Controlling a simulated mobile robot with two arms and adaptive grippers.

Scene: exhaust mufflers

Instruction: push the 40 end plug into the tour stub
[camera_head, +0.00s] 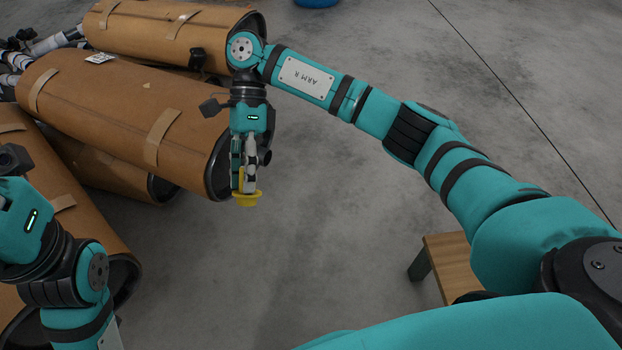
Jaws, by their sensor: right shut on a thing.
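The yellow end plug (246,199) is a small flanged cap in the head view. My right gripper (243,190) points down and is shut on it, holding it just right of the open-looking dark end of a brown-wrapped muffler (125,115). A dark round piece (266,157) shows just right of the fingers; I cannot tell whether it is a pipe stub. I cannot make out which stub is the tour stub. My left gripper's teal body (28,218) is at the left edge, and its fingers are not visible.
More brown-wrapped mufflers lie stacked behind (165,30) and below left (75,215). Metal pipes (50,43) stick out at the far left. A wooden stool or bench (446,262) stands at the lower right. The grey floor in the middle is clear.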

